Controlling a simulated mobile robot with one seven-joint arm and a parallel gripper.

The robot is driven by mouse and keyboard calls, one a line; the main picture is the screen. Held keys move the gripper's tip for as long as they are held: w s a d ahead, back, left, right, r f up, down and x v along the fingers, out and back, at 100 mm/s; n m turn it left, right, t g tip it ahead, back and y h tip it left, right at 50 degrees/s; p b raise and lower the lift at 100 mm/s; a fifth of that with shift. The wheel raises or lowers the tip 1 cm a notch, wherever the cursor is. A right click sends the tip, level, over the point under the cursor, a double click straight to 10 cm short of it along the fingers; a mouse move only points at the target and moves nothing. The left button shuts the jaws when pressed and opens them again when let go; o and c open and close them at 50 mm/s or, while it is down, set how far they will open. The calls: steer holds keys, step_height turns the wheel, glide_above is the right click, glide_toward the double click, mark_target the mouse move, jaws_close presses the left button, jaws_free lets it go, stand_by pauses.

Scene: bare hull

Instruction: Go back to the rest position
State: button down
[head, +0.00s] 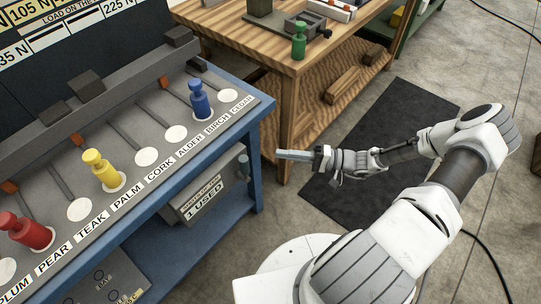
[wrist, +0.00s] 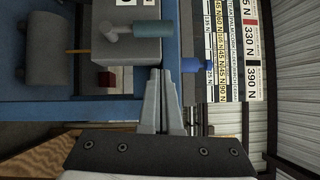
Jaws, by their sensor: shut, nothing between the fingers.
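My gripper (head: 282,155) is in the middle of the head view, at the end of my white arm. It points left, toward the right end of the blue bench (head: 262,106). Its fingers are shut and nothing is between them. In the wrist view my gripper (wrist: 161,72) also shows with its fingers together, in front of a grey box (wrist: 128,47) with a round-ended handle. The gripper looks clear of the bench in the head view; the exact gap cannot be told.
On the bench stand a red peg (head: 28,232), a yellow peg (head: 100,169) and a blue peg (head: 199,99) along a row of labelled white discs. A wooden workbench (head: 230,38) with a green peg (head: 299,40) stands behind. A dark mat (head: 400,110) lies on the open floor.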

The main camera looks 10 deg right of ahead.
steer(key=v, duration=0.6)
steer(key=shift+r, duration=0.15)
